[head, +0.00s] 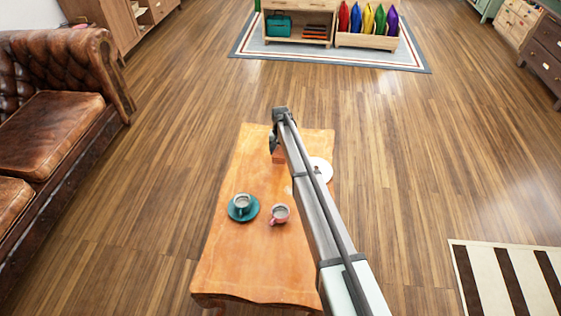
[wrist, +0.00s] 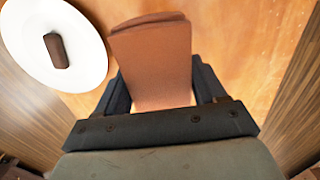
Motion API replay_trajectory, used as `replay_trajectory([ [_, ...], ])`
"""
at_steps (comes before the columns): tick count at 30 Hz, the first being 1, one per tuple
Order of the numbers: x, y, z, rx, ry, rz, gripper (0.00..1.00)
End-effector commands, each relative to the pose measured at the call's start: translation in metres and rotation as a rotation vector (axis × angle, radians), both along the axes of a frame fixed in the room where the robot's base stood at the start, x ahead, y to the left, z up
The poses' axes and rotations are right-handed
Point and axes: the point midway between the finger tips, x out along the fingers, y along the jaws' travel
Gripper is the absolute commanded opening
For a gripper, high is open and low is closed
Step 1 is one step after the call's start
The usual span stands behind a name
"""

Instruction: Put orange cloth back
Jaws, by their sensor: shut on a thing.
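The orange cloth (wrist: 152,68) is a folded, flat, orange-brown piece. In the wrist view it lies between the two fingers of my gripper (wrist: 155,92), which is shut on it. In the head view a small part of the cloth (head: 278,158) shows beneath my gripper (head: 274,146), over the far part of the wooden table (head: 235,275). My arm hides much of the area around it. I cannot tell whether the cloth touches the table top.
A white plate (head: 325,164) with a brown item (wrist: 56,50) is beside the cloth. A teal cup on a saucer (head: 243,208) and a pink cup (head: 279,214) stand nearer. Beyond lie open floor, a rug (head: 415,66) and a low wooden shelf (head: 297,42) holding a teal case and orange folded items.

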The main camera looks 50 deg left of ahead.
Motion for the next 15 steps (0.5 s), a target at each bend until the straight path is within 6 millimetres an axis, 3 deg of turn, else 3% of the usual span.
replay_trajectory([
  [3, 0.0, 0.001, -0.019, 0.0, 0.0, 0.001, 0.46],
  [15, 0.0, 0.001, -0.057, 0.0, 0.0, 0.001, 0.46],
])
